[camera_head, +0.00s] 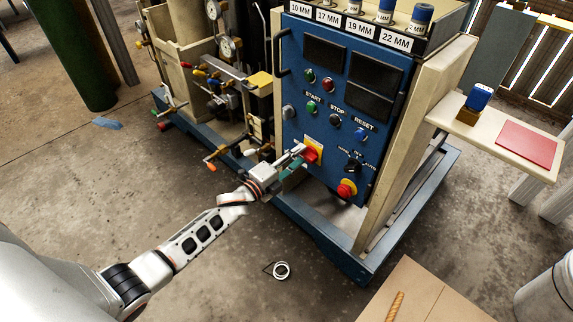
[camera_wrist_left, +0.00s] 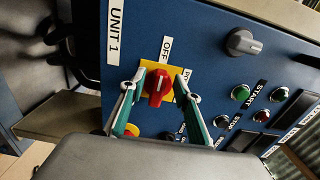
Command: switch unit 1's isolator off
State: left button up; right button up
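The isolator is a red rotary knob on a yellow plate, low on the blue panel in the head view (camera_head: 311,155) and central in the left wrist view (camera_wrist_left: 157,90). A "UNIT 1" label (camera_wrist_left: 115,32) is beside it and an "OFF" label (camera_wrist_left: 166,49) is at one edge of its plate. In the wrist view the knob's ridge runs roughly toward "OFF". My left gripper (camera_head: 298,156) is at the knob, its two green-padded fingers (camera_wrist_left: 157,97) apart on either side of it. I cannot tell whether they touch it. My right gripper is not in view.
The blue panel (camera_head: 290,85) also carries START, STOP and RESET buttons, a black selector (camera_head: 353,166) and a red emergency stop (camera_head: 347,189) close by. Gauges and pipework stand to the left. A side shelf (camera_head: 480,128) juts out right. The floor in front is mostly clear.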

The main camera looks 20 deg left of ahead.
pick_arm(q)
jog(key=v, duration=1.1)
jog(key=shift+s, duration=0.25)
